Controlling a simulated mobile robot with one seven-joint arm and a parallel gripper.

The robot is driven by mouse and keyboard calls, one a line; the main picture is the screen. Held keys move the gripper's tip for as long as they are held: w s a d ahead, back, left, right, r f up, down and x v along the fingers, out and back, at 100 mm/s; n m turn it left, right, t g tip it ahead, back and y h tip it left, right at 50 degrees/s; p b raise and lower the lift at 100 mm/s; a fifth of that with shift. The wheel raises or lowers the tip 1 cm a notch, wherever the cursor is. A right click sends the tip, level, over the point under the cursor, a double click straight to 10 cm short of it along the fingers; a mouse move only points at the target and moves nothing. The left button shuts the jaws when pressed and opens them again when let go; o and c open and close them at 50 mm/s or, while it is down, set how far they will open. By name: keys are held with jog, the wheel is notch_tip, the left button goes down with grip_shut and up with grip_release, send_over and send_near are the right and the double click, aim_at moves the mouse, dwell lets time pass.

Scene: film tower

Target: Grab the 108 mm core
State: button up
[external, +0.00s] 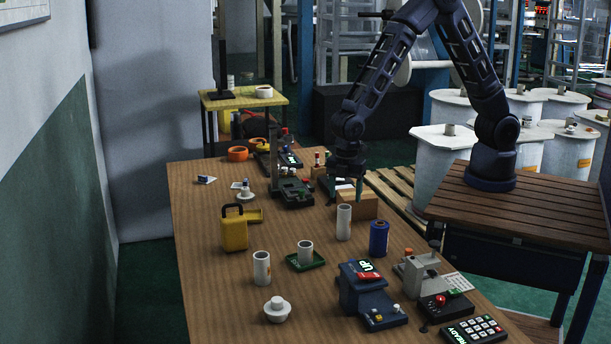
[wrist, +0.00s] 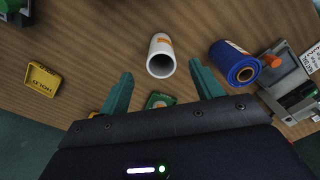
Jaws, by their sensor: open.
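Several white hollow cores stand on the wooden table. A tall one (external: 344,222) stands beside a blue roll (external: 379,238), another (external: 262,268) is nearer the front left, and a short one (external: 305,249) sits on a green tray (external: 293,264). I cannot read which is 108 mm. My gripper (external: 357,188) is open and empty, above the table just behind the tall core. In the wrist view, a white core with an orange mark (wrist: 160,58) shows between and beyond the open teal fingers (wrist: 161,72); the blue roll (wrist: 235,62) is to its right.
A cardboard box (external: 357,205) sits below my gripper. A yellow block with a handle (external: 234,230), a blue device (external: 362,290) and a grey device (external: 420,272) stand on the table. A white knobbed piece (external: 277,309) is at the front. The wrist view shows a yellow HOLD tray (wrist: 42,76).

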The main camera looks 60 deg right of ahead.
aim_at(345, 220)
notch_tip(345, 220, down, 5)
jog(key=shift+r, duration=0.15)
jog(key=shift+a+f, duration=0.15)
jog(key=shift+f, duration=1.1)
jog(key=shift+a+f, duration=0.15)
jog(key=shift+f, duration=1.05)
jog(key=c, duration=1.1)
jog(key=shift+r, duration=0.15)
